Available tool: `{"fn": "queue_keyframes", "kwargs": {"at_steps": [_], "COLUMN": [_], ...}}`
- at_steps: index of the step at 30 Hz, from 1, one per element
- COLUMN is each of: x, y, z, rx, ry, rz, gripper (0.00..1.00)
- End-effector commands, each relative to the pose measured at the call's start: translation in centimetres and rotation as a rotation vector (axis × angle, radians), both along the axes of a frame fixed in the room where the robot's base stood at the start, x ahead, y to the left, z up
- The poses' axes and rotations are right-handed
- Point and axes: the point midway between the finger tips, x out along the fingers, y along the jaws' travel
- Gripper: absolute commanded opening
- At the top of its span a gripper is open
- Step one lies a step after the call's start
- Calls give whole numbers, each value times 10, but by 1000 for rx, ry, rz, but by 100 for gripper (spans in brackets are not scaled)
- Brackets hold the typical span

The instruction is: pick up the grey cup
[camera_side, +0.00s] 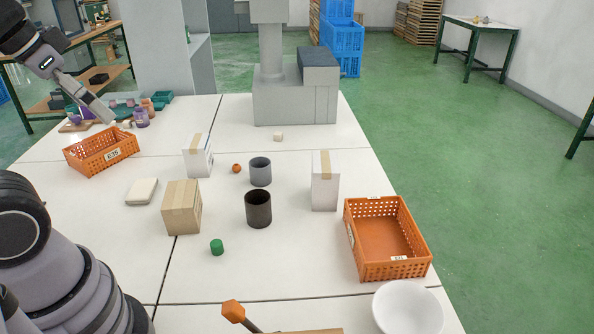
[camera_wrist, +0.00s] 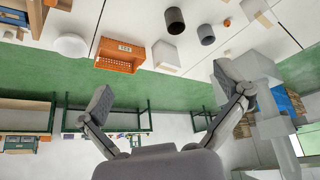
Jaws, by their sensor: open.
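The grey cup (camera_side: 260,172) stands upright on the white table in the side view, just behind a dark brown cup (camera_side: 258,209). In the wrist view, which looks upside down, the grey cup (camera_wrist: 206,34) is near the top, right of the dark cup (camera_wrist: 175,20). My gripper (camera_wrist: 162,80) shows in the wrist view with its two fingers spread wide and nothing between them. The grey cup is apart from the fingers, beyond them in that view. I cannot make out the fingertips surely in the side view.
A white box (camera_side: 325,181) stands right of the cups; another white box (camera_side: 198,156) and a cardboard box (camera_side: 181,207) stand left. An orange ball (camera_side: 236,168) is close left of the grey cup.

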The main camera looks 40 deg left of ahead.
Motion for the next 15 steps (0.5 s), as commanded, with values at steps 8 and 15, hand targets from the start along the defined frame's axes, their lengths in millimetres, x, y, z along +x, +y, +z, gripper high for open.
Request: {"fn": "queue_keyframes", "kwargs": {"at_steps": [8,15], "x": [31,159], "y": [7,40], "z": [4,-3], "rx": [20,88], "ry": [-22,-143], "rz": [16,52], "gripper": [99,99]}}
